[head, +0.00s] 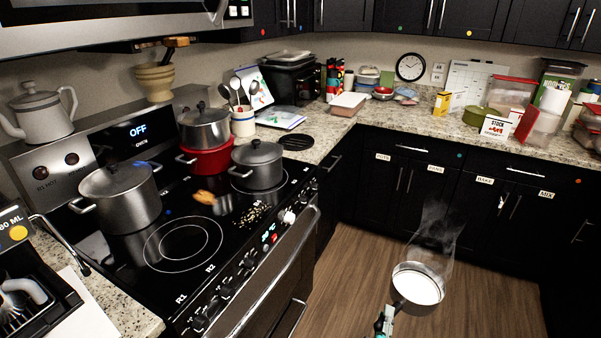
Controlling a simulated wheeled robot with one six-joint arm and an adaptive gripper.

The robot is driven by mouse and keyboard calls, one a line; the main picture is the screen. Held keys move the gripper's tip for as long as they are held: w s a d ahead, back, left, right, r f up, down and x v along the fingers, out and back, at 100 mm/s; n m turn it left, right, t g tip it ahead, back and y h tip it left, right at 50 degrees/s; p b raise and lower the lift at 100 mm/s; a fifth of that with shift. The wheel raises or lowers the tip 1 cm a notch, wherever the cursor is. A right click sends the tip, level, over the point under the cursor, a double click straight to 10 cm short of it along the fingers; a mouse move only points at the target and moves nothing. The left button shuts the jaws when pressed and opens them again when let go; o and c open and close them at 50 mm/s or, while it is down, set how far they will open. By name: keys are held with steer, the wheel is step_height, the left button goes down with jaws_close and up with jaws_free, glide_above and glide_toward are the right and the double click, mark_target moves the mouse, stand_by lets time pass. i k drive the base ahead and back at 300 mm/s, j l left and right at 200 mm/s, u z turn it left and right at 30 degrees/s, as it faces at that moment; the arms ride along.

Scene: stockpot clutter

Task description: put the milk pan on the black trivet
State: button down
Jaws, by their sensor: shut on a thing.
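The milk pan (397,296) is a small metal pan with white liquid inside and steam rising from it. It is held in the air over the wooden floor, at the lower right of the head view. My gripper (387,314) is at the bottom edge, shut on the pan's handle side; the grip itself is small and partly cut off by the frame. The black trivet (297,142) is a dark round disc lying flat on the granite counter, just right of the stove's back corner. Nothing stands on it.
The stove (183,244) holds several lidded pots; a grey pot (257,167) stands nearest the trivet. A utensil crock (243,122) and a papers stack (281,117) lie behind it. The oven handle (275,268) juts out. The floor (345,270) is clear.

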mark_target(297, 148)
steer(key=i+l+u, duration=0.2)
steer(key=i+l, duration=0.65)
steer(key=i+l+u, duration=0.25)
steer(key=i+l, duration=0.7)
steer(key=l, duration=0.1)
